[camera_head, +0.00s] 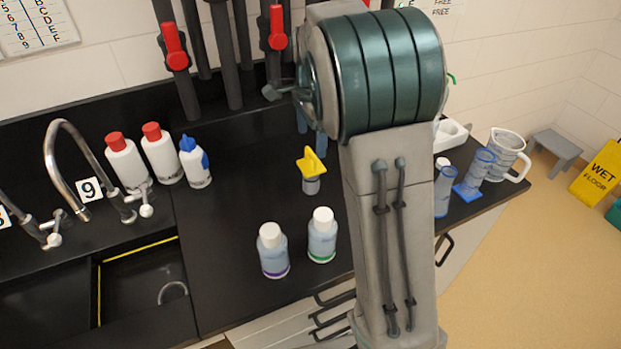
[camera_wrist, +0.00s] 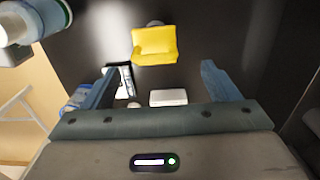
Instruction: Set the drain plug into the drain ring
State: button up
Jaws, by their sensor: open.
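A yellow-topped piece with a short grey cylindrical base (camera_head: 311,170) stands upright on the black counter; I take it for the drain plug. In the wrist view its yellow grip (camera_wrist: 155,45) lies ahead of my gripper (camera_wrist: 161,78), roughly centred between the fingers. The blue-grey fingers are spread wide and hold nothing. In the head view, part of the fingers shows just above the yellow piece, and my arm hides the rest. I cannot make out a drain ring; the sink basin (camera_head: 140,285) is only partly in view.
Two white-capped bottles (camera_head: 272,250) (camera_head: 322,235) stand in front of the yellow piece. Red-capped bottles (camera_head: 160,153) and a blue-topped bottle (camera_head: 195,163) stand left, beside a curved tap (camera_head: 52,150). Blue cylinders (camera_head: 474,175) and a clear jug (camera_head: 506,155) stand right.

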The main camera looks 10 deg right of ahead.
aim_at(311, 152)
notch_tip(311, 152, down, 3)
jog(key=shift+r, duration=0.1)
jog(key=f, duration=0.2)
jog(key=f+p, duration=0.1)
jog(key=f, duration=0.1)
jog(key=shift+s+a+f, duration=0.1)
jog(key=shift+s+a, duration=0.05)
jog(key=shift+s, duration=0.25)
jog(key=shift+f, duration=0.6)
jog(key=c, duration=1.7)
jog(key=shift+r, duration=0.15)
